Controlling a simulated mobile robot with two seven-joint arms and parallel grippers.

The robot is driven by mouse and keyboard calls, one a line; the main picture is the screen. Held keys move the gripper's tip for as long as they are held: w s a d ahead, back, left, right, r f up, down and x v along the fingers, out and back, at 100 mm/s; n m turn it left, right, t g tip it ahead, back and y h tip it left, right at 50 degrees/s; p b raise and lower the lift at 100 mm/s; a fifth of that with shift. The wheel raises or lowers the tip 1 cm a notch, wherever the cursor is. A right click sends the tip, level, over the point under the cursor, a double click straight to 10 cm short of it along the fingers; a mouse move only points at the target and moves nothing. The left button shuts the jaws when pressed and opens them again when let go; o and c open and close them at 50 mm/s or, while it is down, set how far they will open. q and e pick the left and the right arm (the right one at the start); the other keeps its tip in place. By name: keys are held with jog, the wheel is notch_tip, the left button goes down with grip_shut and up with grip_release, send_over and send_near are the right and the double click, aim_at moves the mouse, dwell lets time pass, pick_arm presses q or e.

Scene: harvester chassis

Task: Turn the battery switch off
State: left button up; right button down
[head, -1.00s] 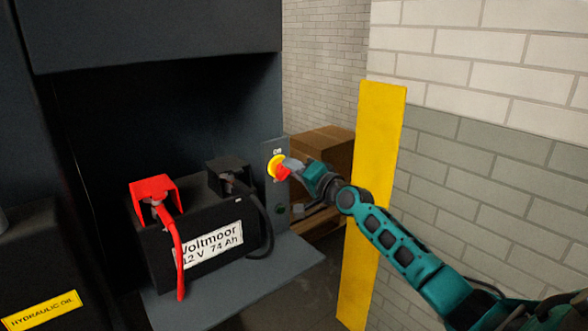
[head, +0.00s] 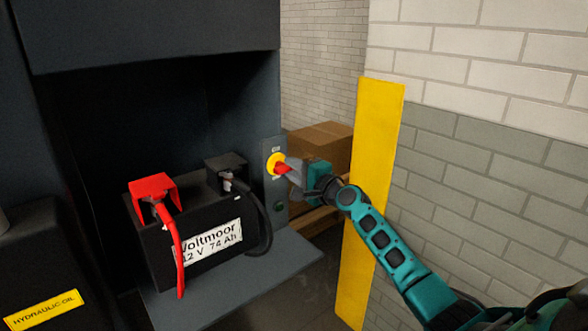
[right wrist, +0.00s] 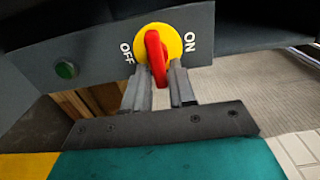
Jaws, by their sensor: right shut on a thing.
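The battery switch shows in the head view as a yellow disc (head: 271,161) with a red handle (head: 282,168), on a grey panel beside the battery. My right gripper (head: 288,168) reaches it from the right and is shut on the red handle. In the right wrist view, the handle (right wrist: 157,58) stands between the two fingers of the gripper (right wrist: 160,72). The OFF label (right wrist: 127,52) is left of the yellow disc and the ON label (right wrist: 190,43) is right of it. The handle lies between the labels, pointing at neither. My left gripper is not in view.
The black battery (head: 165,248) has a red terminal cover (head: 153,186) and cable left of the switch. A green button (right wrist: 66,70) sits on the switch panel. A yellow post (head: 370,200) stands close to my right arm. A cardboard box (head: 325,145) is behind.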

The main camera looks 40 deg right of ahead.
dwell(0.3)
jog(key=c, duration=1.1)
grip_release()
jog(key=shift+s, duration=0.1)
jog(key=s, duration=0.8)
jog(key=s+d, duration=0.1)
jog(key=s, duration=0.3)
jog(key=shift+s, duration=0.4)
jog(key=s+a+f+n+g, duration=0.2)
jog(key=s+a+f+n, duration=0.3)
jog(key=f, duration=0.4)
jog(key=s+a+f+n+g, duration=0.2)
jog(key=a+f+n, duration=0.2)
jog(key=a+f, duration=0.3)
jog(key=s+a+f+n+g, duration=0.1)
jog(key=s+a+f+n, duration=0.2)
jog(key=s+a, duration=0.1)
jog(key=s+a+f+n+g, duration=0.1)
jog(key=s+a+f+n, duration=0.3)
jog(key=s+a+f+n+g+y, duration=0.1)
jog(key=s+a+f+n, duration=0.2)
jog(key=s+a, duration=0.1)
jog(key=shift+s+a+f+n, duration=0.25)
jog(key=shift+a+n, duration=0.15)
